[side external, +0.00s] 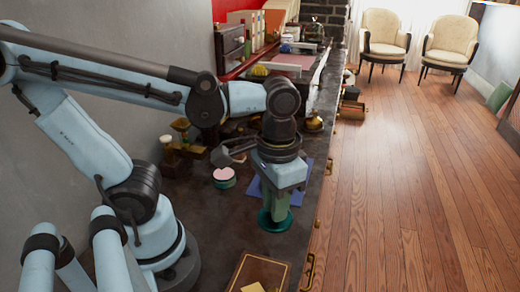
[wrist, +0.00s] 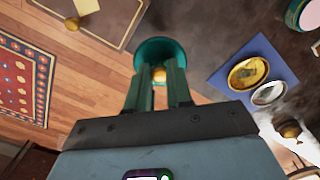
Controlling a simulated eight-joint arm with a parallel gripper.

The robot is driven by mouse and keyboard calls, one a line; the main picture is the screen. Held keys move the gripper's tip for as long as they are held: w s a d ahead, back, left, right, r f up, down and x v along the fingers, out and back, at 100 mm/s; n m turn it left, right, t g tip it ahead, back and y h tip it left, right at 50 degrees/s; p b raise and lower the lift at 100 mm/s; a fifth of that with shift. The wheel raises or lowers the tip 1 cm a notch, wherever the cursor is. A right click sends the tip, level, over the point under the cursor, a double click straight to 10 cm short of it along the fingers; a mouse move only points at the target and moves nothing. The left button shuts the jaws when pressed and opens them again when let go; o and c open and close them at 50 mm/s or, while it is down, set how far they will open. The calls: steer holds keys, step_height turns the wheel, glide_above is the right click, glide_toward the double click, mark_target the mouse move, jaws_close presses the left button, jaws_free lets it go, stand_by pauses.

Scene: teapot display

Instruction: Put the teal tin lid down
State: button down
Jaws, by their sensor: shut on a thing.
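The teal tin lid (side external: 266,223) is a round, wide-rimmed piece below my gripper (side external: 275,203), close to the counter's front edge. In the wrist view the lid (wrist: 160,48) shows its inside of the rim around a gold knob (wrist: 158,74). My gripper's fingers (wrist: 158,82) are shut on the lid, one on each side of the knob. I cannot tell whether the lid touches the dark counter (side external: 215,235). A round tin with a pink top (side external: 224,174) and teal side stands on the counter to the left of the gripper.
A blue mat (wrist: 228,76) beside the lid bears a gold dish (wrist: 248,72) and a silver dish (wrist: 269,92). A brown board (side external: 250,272) with a yellow piece lies nearer the front. Brass scales (side external: 182,130) stand behind. The counter drops to the wood floor (side external: 400,210) on the right.

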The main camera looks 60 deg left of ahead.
steer(key=shift+s+d+f, duration=0.15)
steer(key=shift+s+d, duration=0.15)
steer(key=shift+d, duration=0.3)
steer(key=w+a+f, duration=0.1)
steer(key=a+f, duration=0.1)
steer(key=a, duration=0.1)
steer(key=w+a+f, duration=0.2)
steer(key=a, duration=0.1)
steer(key=w+a+f, duration=0.2)
steer(key=a+f, duration=0.1)
steer(key=a, duration=0.1)
steer(key=shift+a+f, duration=0.1)
steer(key=shift+f, duration=1.9)
steer(key=shift+f, duration=0.1)
steer(key=c, duration=1)
jaws_free()
